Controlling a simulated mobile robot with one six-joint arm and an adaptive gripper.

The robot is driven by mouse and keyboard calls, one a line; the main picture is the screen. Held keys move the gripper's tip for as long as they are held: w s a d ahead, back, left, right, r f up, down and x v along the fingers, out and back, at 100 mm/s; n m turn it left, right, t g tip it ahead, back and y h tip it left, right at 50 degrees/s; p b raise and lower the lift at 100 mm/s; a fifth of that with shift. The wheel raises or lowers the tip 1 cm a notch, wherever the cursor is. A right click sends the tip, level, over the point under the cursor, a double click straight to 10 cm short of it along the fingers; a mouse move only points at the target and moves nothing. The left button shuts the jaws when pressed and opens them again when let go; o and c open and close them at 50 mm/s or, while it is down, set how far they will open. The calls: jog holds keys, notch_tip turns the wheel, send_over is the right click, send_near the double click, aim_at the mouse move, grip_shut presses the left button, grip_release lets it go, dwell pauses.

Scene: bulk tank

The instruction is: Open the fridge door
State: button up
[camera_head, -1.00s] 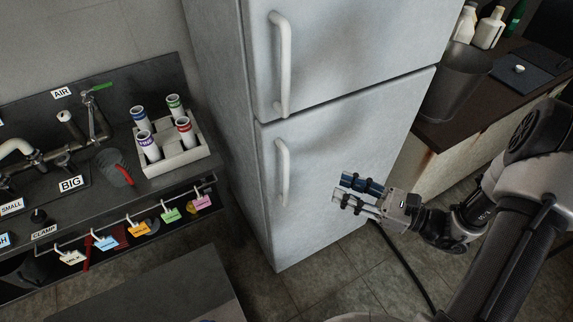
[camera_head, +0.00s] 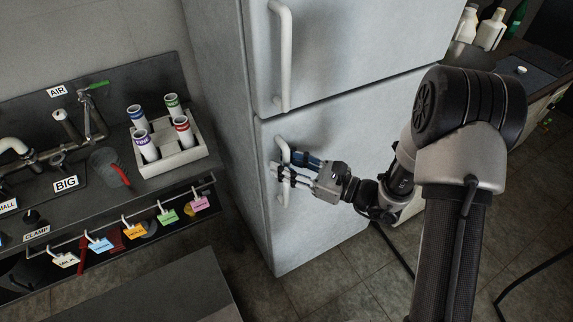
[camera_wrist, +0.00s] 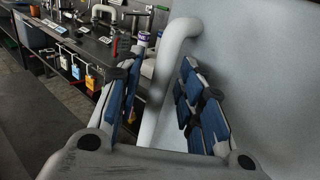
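The fridge is grey-white with two shut doors. The upper door (camera_head: 350,50) has a long white handle (camera_head: 281,60) on its left side. The lower door (camera_head: 350,135) has a shorter white handle (camera_head: 282,155), also on the left. My gripper (camera_head: 283,168) is at the lower handle. In the wrist view, the blue-padded fingers (camera_wrist: 160,95) are open on either side of the lower handle (camera_wrist: 165,75), which stands between them. A gap shows between the right finger and the handle; contact at the left finger is hard to tell.
A dark bench (camera_head: 75,215) with pipes and a rack (camera_head: 180,155) of several capped tubes stands left of the fridge. Coloured tags hang from its front rail (camera_head: 130,215). A counter with bottles (camera_head: 490,30) is at the right. Floor shows in front of the fridge.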

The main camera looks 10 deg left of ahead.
grip_shut()
dwell(0.5)
dwell(0.3)
